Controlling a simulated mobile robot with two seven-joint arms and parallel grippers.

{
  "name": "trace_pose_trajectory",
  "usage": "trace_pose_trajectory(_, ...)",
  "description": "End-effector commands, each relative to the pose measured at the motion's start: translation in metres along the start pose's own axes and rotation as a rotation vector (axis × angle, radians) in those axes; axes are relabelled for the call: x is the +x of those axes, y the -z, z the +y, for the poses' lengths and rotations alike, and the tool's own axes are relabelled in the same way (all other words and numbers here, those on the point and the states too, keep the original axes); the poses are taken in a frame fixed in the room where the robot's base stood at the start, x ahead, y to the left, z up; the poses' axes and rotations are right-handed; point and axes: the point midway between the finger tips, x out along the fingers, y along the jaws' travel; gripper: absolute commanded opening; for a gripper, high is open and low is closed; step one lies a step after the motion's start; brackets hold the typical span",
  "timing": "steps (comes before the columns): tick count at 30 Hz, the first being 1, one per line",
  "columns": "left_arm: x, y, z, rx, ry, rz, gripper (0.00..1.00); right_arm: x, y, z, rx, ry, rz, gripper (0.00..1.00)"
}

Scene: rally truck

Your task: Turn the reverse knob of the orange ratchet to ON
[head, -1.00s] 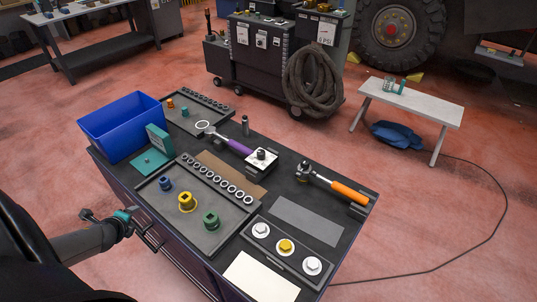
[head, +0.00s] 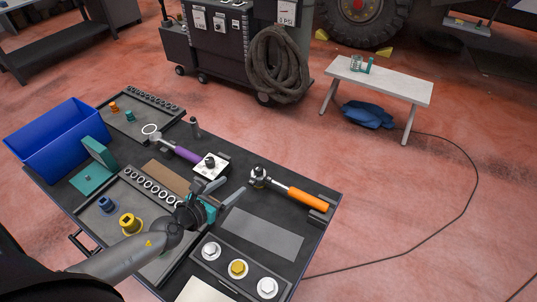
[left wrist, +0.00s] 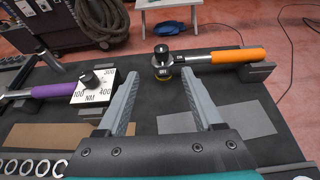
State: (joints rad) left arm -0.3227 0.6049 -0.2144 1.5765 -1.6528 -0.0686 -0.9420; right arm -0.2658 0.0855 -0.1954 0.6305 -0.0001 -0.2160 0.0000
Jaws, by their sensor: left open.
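The orange ratchet (head: 296,196) lies on the dark cart top, its handle end in a holder at the right edge. Its round head with the dark reverse knob (head: 259,173) points left. In the left wrist view the knob (left wrist: 162,52) stands on top of the head, above a small label that seems to read OFF. My left gripper (head: 232,190) is open and empty above the cart, a little nearer than the ratchet head and apart from it. In the left wrist view its two fingers (left wrist: 153,90) point toward the head. My right gripper is not in view.
A purple-handled wrench (head: 184,152) with a white NM dial block (head: 211,165) lies left of the ratchet. A socket tray (head: 100,225), blue bin (head: 62,138) and a tray of bolt heads (head: 224,262) surround it. A grey mat (head: 262,233) lies bare in front.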

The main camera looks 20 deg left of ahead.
Motion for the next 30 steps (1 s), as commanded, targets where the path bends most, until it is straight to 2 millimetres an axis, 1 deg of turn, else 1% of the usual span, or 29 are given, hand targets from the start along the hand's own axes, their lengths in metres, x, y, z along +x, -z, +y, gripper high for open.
trace_pose_trajectory(2,0.001,0.001,-0.003,-0.002,0.002,-0.001,0.68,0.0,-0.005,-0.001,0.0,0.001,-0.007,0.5)
trace_pose_trajectory(5,0.006,0.0,-0.003,-0.004,0.001,-0.004,0.68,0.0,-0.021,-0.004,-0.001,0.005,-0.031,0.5)
trace_pose_trajectory(6,0.01,0.0,-0.003,-0.004,0.001,-0.004,0.68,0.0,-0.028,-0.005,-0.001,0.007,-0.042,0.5)
trace_pose_trajectory(9,0.021,0.001,-0.003,-0.006,0.002,-0.003,0.68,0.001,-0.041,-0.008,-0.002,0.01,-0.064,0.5)
trace_pose_trajectory(11,0.03,0.0,-0.003,-0.006,0.002,-0.004,0.68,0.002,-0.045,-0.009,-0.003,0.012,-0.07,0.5)
trace_pose_trajectory(16,0.057,0.001,-0.003,-0.005,0.001,-0.003,0.68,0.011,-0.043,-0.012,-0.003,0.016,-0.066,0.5)
trace_pose_trajectory(23,0.095,0.002,-0.003,-0.007,0.001,-0.004,0.68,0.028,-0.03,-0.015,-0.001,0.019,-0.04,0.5)
trace_pose_trajectory(30,0.131,0.002,-0.003,-0.006,0.001,-0.003,0.68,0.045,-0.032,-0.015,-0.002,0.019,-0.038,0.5)
